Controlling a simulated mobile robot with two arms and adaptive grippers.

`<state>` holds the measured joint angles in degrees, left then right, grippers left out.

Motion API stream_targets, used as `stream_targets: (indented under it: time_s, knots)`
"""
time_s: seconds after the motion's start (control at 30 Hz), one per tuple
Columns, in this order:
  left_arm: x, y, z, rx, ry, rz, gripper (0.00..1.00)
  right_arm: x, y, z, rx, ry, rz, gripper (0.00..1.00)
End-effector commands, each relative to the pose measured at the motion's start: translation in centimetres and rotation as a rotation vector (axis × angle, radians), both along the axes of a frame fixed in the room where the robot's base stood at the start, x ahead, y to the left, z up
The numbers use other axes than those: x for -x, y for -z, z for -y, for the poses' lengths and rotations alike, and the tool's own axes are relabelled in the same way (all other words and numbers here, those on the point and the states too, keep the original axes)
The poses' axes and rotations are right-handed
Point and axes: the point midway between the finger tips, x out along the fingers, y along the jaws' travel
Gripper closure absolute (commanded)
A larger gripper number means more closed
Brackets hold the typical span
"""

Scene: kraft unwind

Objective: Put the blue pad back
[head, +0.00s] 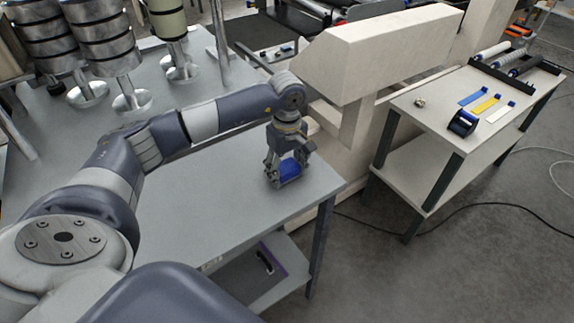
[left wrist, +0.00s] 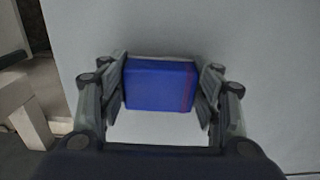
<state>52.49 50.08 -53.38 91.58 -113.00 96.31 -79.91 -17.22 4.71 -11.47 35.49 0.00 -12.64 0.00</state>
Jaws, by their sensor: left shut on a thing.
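The blue pad (head: 288,169) is a small blue block between the fingers of my left gripper (head: 286,178), low over the grey table near its right corner. In the left wrist view the blue pad (left wrist: 160,84) shows a dark red line near its right side, and the fingers of my left gripper (left wrist: 162,92) press it from both sides. I cannot tell whether the pad touches the table. My right gripper is not in view.
The grey table (head: 225,190) is clear around the gripper. A beige machine (head: 375,55) stands just behind it. A white side table (head: 440,110) at the right carries rollers (head: 500,58), coloured strips (head: 484,104) and a dark blue roll (head: 462,124). Metal cylinders (head: 105,40) stand at the upper left.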

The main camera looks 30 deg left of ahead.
Motion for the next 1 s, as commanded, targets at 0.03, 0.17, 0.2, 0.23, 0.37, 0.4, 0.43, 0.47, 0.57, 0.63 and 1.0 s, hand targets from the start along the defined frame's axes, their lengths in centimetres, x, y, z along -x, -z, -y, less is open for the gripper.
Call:
stream_targets:
  time_s: [0.03, 0.17, 0.2, 0.23, 0.37, 0.4, 0.43, 0.47, 0.57, 0.63, 1.0]
  knots:
    - [0.0, 0.0, 0.0, 0.0, 0.0, 0.001, 0.6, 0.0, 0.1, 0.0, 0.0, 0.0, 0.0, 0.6]
    - [0.0, 0.0, 0.0, 0.0, 0.0, 0.001, 0.6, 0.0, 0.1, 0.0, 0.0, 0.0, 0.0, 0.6]
    - [0.0, 0.2, 0.0, 0.0, 0.0, 0.001, 0.6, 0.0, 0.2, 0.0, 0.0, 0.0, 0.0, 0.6]
    - [0.0, 0.3, 0.0, 0.0, 0.0, 0.001, 0.6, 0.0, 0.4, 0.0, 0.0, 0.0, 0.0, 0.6]
    - [0.0, 0.3, 0.0, 0.001, 0.0, 0.001, 0.28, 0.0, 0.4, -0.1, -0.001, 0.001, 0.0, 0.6]
    - [0.0, 0.3, 0.0, 0.001, 0.0, 0.0, 0.21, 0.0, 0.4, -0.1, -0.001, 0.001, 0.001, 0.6]
    - [0.0, 0.3, 0.0, 0.001, 0.0, 0.0, 0.21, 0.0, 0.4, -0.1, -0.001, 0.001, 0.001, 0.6]
    - [0.0, 0.3, 0.0, 0.001, 0.0, 0.0, 0.21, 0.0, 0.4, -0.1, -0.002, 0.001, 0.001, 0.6]
    - [0.0, 0.3, 0.0, 0.001, -0.001, 0.0, 0.21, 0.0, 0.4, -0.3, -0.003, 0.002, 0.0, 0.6]
    - [0.0, 0.3, 0.0, 0.001, -0.001, 0.0, 0.21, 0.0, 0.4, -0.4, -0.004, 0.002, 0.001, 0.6]
    - [-0.2, -2.1, 0.0, 0.001, -0.001, 0.007, 0.21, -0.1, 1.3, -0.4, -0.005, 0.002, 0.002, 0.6]
